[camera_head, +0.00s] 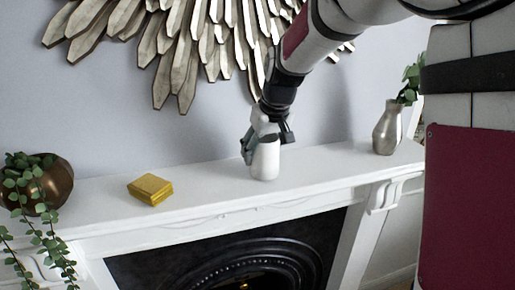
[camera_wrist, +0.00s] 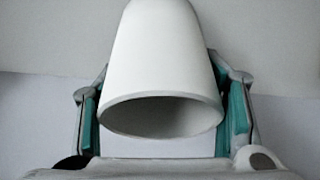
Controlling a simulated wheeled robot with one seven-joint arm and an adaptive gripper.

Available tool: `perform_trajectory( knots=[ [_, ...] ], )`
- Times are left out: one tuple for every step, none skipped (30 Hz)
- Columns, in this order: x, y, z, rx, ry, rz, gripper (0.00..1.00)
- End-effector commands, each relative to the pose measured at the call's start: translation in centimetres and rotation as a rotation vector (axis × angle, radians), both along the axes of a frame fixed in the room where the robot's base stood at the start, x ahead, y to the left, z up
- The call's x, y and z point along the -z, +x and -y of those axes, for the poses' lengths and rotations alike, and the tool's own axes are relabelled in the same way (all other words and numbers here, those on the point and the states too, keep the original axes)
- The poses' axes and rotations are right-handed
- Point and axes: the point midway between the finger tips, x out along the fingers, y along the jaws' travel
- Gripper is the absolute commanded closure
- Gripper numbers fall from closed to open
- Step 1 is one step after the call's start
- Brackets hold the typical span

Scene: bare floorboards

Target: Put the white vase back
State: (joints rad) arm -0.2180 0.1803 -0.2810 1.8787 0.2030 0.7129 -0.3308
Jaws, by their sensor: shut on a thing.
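The white vase (camera_head: 265,160) is upright at the middle of the white mantel shelf (camera_head: 215,183). Its base is at or just above the shelf; I cannot tell whether it touches. My gripper (camera_head: 262,145) comes down from above and is shut on the vase near its upper part. In the wrist view the vase (camera_wrist: 160,60) fills the middle, its open rim toward the camera. The teal finger pads of my gripper (camera_wrist: 163,112) lie on both sides of it.
A yellow box or book stack (camera_head: 150,189) lies on the mantel to the left. A bronze pot with a trailing plant (camera_head: 58,183) stands at the far left. A silver vase with leaves (camera_head: 387,130) stands at the right. A sunburst wall piece (camera_head: 185,60) hangs behind. Shelf on both sides of the white vase is clear.

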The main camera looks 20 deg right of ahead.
Motion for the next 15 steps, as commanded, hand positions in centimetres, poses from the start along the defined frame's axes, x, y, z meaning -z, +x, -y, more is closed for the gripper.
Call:
perform_trajectory(
  knots=[
    [-0.07,0.06,0.00,0.000,0.000,0.002,0.77],
    [-0.07,0.06,0.00,0.000,0.000,0.002,0.77],
    [-0.07,0.06,0.00,0.000,0.000,0.002,0.77],
    [-0.06,0.06,0.01,0.000,0.000,0.002,0.77],
    [-0.02,0.06,0.01,0.000,0.000,0.002,0.77],
    [0.07,0.07,0.02,0.000,0.000,0.001,0.77],
    [0.17,0.06,0.02,0.000,0.000,0.001,0.77],
    [0.26,0.07,0.03,0.000,0.000,0.001,0.77],
    [0.27,0.03,0.02,0.000,0.000,0.000,0.32],
    [0.26,0.03,0.01,0.000,0.000,0.000,0.25],
    [0.26,0.02,0.01,0.000,0.000,0.000,0.19],
    [0.25,0.02,0.02,0.000,0.000,0.000,0.19],
    [0.25,0.02,0.02,0.000,0.000,0.000,0.19],
    [0.25,0.02,0.02,0.000,0.000,0.000,0.19],
    [0.25,0.02,0.02,0.000,0.000,0.000,0.19]
  ],
)
